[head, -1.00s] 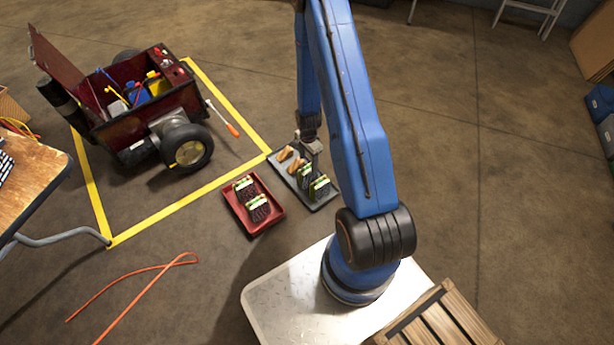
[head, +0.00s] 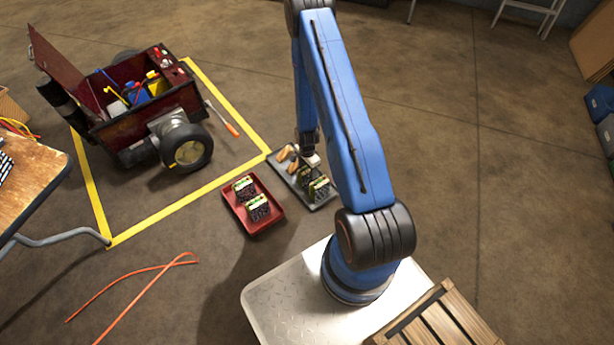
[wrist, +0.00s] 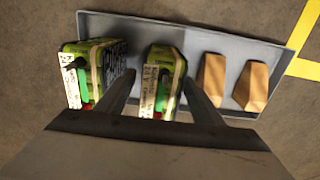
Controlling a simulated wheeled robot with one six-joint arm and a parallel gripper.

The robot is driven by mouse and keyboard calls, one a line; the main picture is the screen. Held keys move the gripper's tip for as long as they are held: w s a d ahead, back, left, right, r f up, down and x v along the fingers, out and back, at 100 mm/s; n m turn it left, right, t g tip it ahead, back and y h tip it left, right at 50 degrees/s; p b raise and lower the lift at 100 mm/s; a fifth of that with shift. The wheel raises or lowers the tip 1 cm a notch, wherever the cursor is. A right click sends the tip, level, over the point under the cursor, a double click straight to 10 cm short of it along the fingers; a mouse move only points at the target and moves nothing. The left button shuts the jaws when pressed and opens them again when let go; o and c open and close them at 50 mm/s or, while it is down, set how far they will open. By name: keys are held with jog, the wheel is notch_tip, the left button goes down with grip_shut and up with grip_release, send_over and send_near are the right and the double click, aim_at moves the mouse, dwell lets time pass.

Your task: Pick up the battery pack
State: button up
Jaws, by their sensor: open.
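Two green-and-black battery packs stand in a grey tray (head: 329,202). In the wrist view, one battery pack (wrist: 160,80) is between the spread fingers of my gripper (wrist: 160,88), and the other battery pack (wrist: 92,70) is to the left, outside the left finger. My gripper is open, with its fingers reaching down beside the middle pack; I cannot tell whether they touch it. In the head view my gripper (head: 308,160) is over the grey tray, and my arm hides part of it. Two more packs (head: 243,188) (head: 257,207) sit in a red tray (head: 237,216).
Two wooden blocks (wrist: 252,85) lie in the grey tray, right of the packs in the wrist view. An open red wheeled machine (head: 110,130) stands inside yellow floor tape (head: 180,212). An orange cable (head: 135,292) lies on the floor. A wooden crate (head: 445,325) is at the front right.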

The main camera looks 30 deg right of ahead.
jog(key=shift+f, duration=1.3)
grip_shut()
